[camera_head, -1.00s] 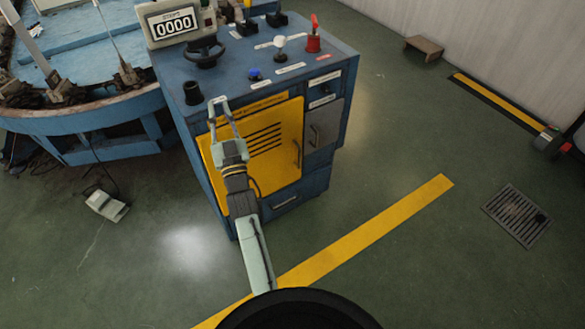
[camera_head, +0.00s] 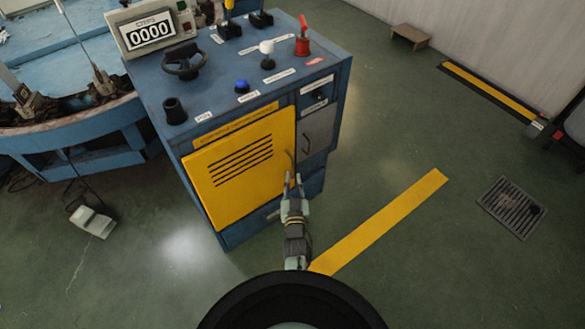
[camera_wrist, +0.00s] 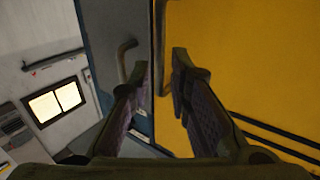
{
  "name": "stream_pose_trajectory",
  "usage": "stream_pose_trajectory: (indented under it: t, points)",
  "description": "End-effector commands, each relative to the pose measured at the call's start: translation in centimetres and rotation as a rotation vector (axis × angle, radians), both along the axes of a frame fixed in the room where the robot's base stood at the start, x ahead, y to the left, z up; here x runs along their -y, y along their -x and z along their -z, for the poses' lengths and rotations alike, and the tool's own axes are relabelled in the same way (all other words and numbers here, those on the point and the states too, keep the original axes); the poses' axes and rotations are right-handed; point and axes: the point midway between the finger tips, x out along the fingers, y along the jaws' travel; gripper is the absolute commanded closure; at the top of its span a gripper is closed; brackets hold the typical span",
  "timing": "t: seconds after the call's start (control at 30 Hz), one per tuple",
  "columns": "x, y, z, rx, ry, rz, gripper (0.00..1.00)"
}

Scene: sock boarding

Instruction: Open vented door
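The yellow vented door (camera_head: 225,190) is on the front of the blue cabinet, with dark slots across its upper part. It looks shut. Its slim handle (camera_head: 290,160) is near the right edge. My gripper (camera_head: 294,178) is in front of the door's lower right, close to the handle. In the wrist view my gripper (camera_wrist: 161,65) is open, its two fingers apart. The door's handle (camera_wrist: 161,85) shows between the fingers, partly hidden; I cannot tell whether they touch it. The yellow door (camera_wrist: 245,60) fills the right of that view.
A grey door (camera_head: 317,130) with its own handle (camera_wrist: 124,60) is just right of the yellow one. Knobs and a red switch (camera_head: 303,42) stand on the cabinet top. Floor to the right is clear, with a yellow stripe (camera_head: 385,222) and a drain grate (camera_head: 512,208).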

Motion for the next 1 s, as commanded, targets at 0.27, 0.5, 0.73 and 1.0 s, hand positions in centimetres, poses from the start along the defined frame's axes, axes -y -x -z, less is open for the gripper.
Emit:
stream_pose_trajectory:
  t: [0.27,0.5,0.73,1.0]
  points:
    - [-0.2,-4.5,0.0,0.002,0.000,0.000,0.82]
    - [-0.2,-5.6,0.0,0.000,0.000,0.000,0.82]
    - [-0.2,-5.6,0.0,0.000,0.000,0.000,0.84]
    - [-0.2,-5.6,0.0,0.000,0.000,0.000,1.00]
